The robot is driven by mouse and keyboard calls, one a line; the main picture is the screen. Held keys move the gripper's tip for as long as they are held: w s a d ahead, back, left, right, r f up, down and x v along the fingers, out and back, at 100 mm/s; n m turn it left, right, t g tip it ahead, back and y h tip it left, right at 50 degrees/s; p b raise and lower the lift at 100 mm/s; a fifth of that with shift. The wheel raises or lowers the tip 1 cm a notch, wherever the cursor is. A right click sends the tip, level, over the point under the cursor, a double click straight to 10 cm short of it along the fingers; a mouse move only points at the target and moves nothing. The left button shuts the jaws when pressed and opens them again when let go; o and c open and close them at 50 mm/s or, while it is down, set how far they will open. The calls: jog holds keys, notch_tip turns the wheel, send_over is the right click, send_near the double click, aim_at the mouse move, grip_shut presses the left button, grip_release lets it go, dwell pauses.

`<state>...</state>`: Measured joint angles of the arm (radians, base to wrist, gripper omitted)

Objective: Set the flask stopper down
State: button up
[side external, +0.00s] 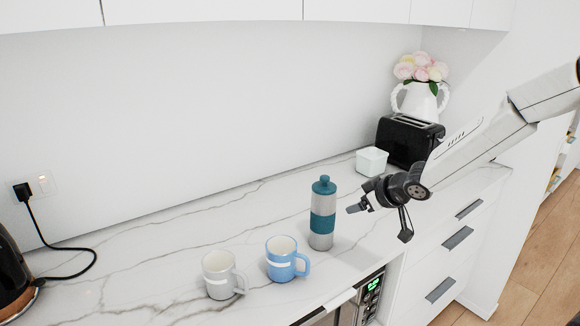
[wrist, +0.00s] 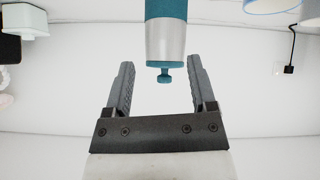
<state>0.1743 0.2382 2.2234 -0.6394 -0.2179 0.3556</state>
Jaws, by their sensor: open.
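The flask (side external: 321,225) stands upright on the counter, grey with a teal band. The teal stopper (side external: 323,185) sits on its top. In the wrist view, which is upside down, the flask (wrist: 166,42) hangs from the top edge with the stopper (wrist: 165,75) pointing down. My gripper (side external: 378,221) is open and empty, to the right of the flask and apart from it. In the wrist view the stopper lies between the two spread fingers of my gripper (wrist: 160,63), with a gap on each side.
A blue mug (side external: 281,262) and a white mug (side external: 219,277) stand left of the flask. A white lidded box (side external: 371,161), a black toaster (side external: 408,140) and a flower vase (side external: 420,102) are behind. A dark kettle (side external: 12,280) is at far left. The back-left counter is mostly clear.

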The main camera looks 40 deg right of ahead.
jog(key=s+a+f+m+g, duration=0.1)
jog(key=s+a+f+g, duration=0.2)
jog(key=s, duration=0.6)
jog(key=s+a+f+g, duration=0.3)
jog(key=s+g, duration=0.1)
jog(key=s, duration=0.5)
jog(key=shift+s+f+m, duration=0.15)
jog(key=shift+s+m, duration=0.25)
jog(key=shift+o, duration=0.5)
jog(key=shift+s, duration=0.1)
jog(key=m+t+h, duration=0.3)
jog(key=t+h, duration=0.1)
jog(key=t, duration=0.6)
send_near(327, 176)
jog(key=x, duration=0.4)
jog(key=shift+x, duration=1.4)
jog(key=shift+y, duration=0.3)
